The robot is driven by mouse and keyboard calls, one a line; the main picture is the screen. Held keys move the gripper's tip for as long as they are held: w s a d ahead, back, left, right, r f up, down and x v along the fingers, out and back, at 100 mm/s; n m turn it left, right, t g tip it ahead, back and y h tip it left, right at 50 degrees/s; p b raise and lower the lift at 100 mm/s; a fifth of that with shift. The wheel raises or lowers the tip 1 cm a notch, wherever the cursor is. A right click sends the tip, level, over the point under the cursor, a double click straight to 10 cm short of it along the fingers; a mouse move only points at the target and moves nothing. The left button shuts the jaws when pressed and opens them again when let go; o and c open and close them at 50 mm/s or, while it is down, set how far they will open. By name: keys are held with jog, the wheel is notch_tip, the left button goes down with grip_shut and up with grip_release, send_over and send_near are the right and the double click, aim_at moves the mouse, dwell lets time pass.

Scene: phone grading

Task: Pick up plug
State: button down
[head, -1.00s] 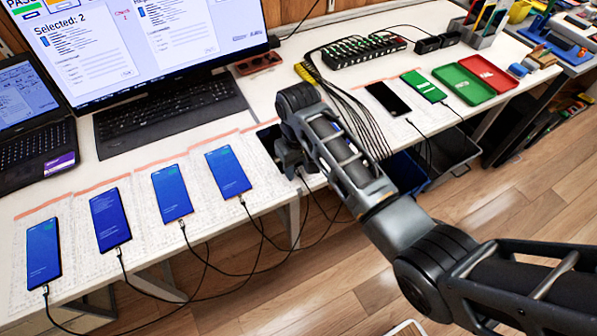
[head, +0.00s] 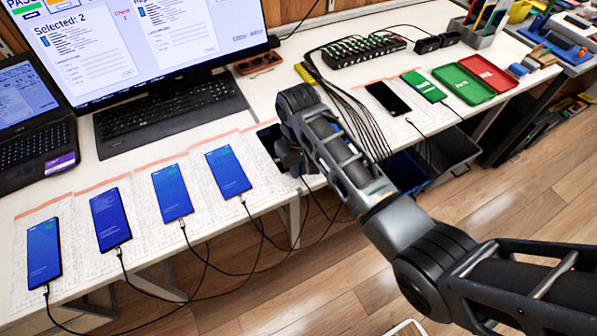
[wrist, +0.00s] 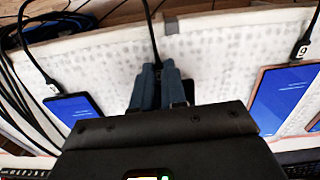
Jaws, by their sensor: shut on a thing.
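My gripper (wrist: 158,88) is shut on a black cable plug (wrist: 157,64) in the wrist view. The cable runs up from between the fingers, away from my wrist. In the head view my gripper (head: 290,158) is at the front edge of the white table, over a dark phone (head: 268,138) that my arm mostly hides. A sliver of that phone shows beside the fingers in the wrist view (wrist: 188,90). Whether the plug still sits in the phone's port cannot be told.
Several blue-screened phones (head: 228,171) with cables lie to the left. A black phone (head: 387,98) and a green-screened phone (head: 423,86) lie to the right. A multi-port hub (head: 363,50), green tray (head: 463,84) and red tray (head: 490,73) are at the back. Cables hang off the front edge.

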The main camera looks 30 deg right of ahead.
jog(key=shift+r, duration=0.15)
jog(key=shift+r, duration=0.35)
jog(key=r, duration=0.4)
jog(key=shift+d+b, duration=0.25)
jog(key=shift+b, duration=0.15)
jog(key=s+d+r+p, duration=0.2)
jog(key=s+d+r, duration=0.4)
jog(key=d, duration=0.3)
jog(key=shift+d+r+p, duration=0.3)
jog(key=shift+m, duration=0.4)
jog(key=w+a+f, duration=0.1)
jog(key=a+f, duration=0.1)
jog(key=w+a+f, duration=0.1)
jog(key=w+f, duration=0.1)
jog(key=f, duration=0.1)
jog(key=w+a+f, duration=0.1)
jog(key=a+f, duration=0.1)
jog(key=f, duration=0.1)
jog(key=shift+w+a+p, duration=0.3)
jog(key=shift+w+p, duration=0.1)
jog(key=shift+f, duration=1)
jog(key=shift+f+b, duration=0.8)
jog(key=shift+f, duration=0.15)
